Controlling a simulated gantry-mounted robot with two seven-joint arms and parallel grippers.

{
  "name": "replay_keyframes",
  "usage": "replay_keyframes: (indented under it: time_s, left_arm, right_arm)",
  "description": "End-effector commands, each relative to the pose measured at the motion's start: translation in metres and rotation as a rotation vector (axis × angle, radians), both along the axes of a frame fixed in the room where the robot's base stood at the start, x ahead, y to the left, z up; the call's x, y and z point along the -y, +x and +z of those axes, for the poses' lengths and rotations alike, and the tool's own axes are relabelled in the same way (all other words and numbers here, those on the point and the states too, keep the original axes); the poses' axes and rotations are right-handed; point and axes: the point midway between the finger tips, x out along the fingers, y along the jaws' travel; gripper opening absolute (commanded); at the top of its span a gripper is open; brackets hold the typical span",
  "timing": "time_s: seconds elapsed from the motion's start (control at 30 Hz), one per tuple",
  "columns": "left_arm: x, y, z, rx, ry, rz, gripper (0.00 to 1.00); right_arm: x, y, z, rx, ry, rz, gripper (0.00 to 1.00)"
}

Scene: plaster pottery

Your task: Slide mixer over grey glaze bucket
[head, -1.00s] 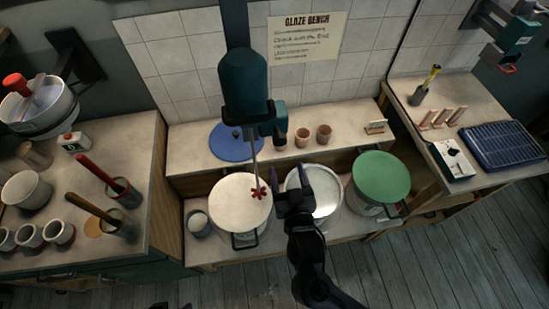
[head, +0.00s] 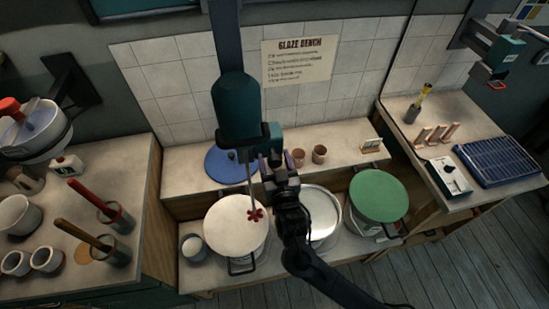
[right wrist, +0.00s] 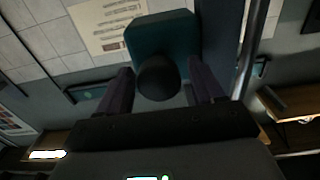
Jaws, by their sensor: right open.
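The mixer (head: 236,108) is a teal motor on a dark upright, with a thin shaft and a red impeller (head: 255,215) hanging over the left bucket (head: 230,226), whose top looks pale cream. The grey glaze bucket (head: 322,212), with a light grey round top, stands just to its right, partly hidden by my right arm. My right gripper (head: 275,161) is open at the mixer's lower right side. In the right wrist view its fingers (right wrist: 161,76) stand either side of a dark round knob (right wrist: 158,77), with the teal mixer body (right wrist: 165,38) behind. Contact cannot be told.
A green-lidded bucket (head: 379,194) stands right of the grey one. A blue disc (head: 226,164) and small terracotta cups (head: 319,154) are on the shelf behind. Side counters hold tool pots (head: 117,218) at left and a blue rack (head: 500,160) at right.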

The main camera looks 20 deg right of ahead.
Motion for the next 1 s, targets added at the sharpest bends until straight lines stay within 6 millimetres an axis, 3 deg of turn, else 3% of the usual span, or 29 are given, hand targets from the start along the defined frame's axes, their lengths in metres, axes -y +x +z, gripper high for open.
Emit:
replay_keyframes:
  time_s: [0.37,0.8,1.0]
  left_arm:
    - [0.0005,-0.0002,-0.0003,-0.001,-0.003,0.002,0.69]
    - [0.0030,-0.0002,-0.0002,-0.002,-0.013,0.009,0.69]
    - [0.0026,-0.0003,0.0004,-0.003,-0.012,0.008,0.69]
  right_arm:
    - [0.0010,0.0044,-0.0002,0.000,0.000,0.000,0.67]
    - [0.0010,0.0042,0.0000,0.000,0.000,0.000,0.01]
    - [0.0027,0.0039,0.0002,0.000,0.000,-0.001,0.00]
